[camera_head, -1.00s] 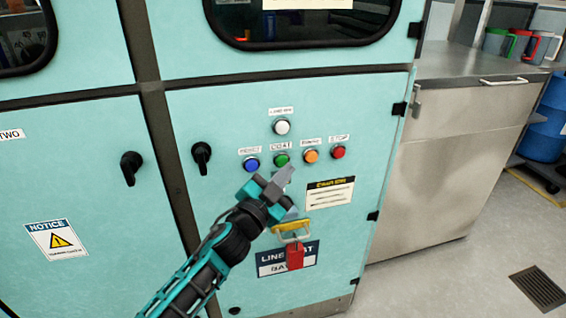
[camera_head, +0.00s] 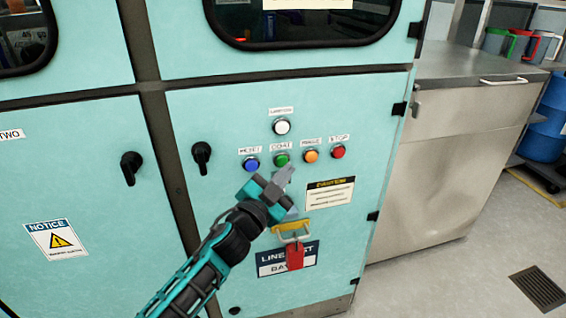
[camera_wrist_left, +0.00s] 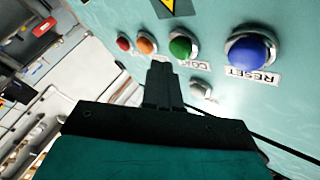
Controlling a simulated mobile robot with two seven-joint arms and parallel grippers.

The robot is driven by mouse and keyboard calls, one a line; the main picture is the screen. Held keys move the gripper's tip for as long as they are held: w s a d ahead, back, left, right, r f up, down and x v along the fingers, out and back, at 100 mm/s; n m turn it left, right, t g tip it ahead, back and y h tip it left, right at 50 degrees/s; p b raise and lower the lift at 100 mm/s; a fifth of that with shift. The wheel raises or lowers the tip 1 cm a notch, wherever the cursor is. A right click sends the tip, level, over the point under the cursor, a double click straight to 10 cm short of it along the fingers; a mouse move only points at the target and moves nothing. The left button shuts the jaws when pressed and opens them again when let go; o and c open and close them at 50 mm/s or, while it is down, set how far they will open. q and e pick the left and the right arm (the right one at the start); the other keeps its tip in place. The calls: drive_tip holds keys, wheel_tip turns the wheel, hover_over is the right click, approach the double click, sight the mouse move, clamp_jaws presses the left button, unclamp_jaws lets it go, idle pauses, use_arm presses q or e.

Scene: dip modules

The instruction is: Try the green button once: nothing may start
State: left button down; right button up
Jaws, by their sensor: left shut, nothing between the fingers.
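The green button (camera_head: 282,160) sits in a row on the teal cabinet door, under a small label that looks like COAT. It also shows in the left wrist view (camera_wrist_left: 181,49), just beyond my fingertips. My left gripper (camera_head: 287,172) is shut and empty, its tip a little below the green button in the head view. In the left wrist view the shut fingers (camera_wrist_left: 160,68) point toward the panel beside the green button. I cannot tell whether they touch the panel; they look apart from the button. My right gripper is not in view.
Beside the green button are a blue button (camera_head: 251,164), an orange button (camera_head: 311,156) and a red button (camera_head: 338,151). A white lamp (camera_head: 282,127) is above. A red padlock (camera_head: 294,257) hangs on a yellow hasp (camera_head: 290,227) below my gripper. A black knob (camera_head: 201,157) is left.

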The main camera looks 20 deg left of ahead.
use_arm(q)
drive_tip(key=shift+w, duration=0.1)
idle(0.4)
drive_tip(key=shift+w+a, duration=0.25)
drive_tip(key=shift+w+a, duration=0.25)
drive_tip(key=shift+w, duration=0.1)
idle(0.7)
idle(0.4)
drive_tip(key=shift+s+d, duration=0.5)
drive_tip(key=shift+s, duration=0.2)
drive_tip(key=s+d, duration=0.2)
drive_tip(key=s+p, duration=0.1)
drive_tip(key=s, duration=0.1)
drive_tip(key=shift+s+d, duration=0.1)
drive_tip(key=shift+d, duration=0.3)
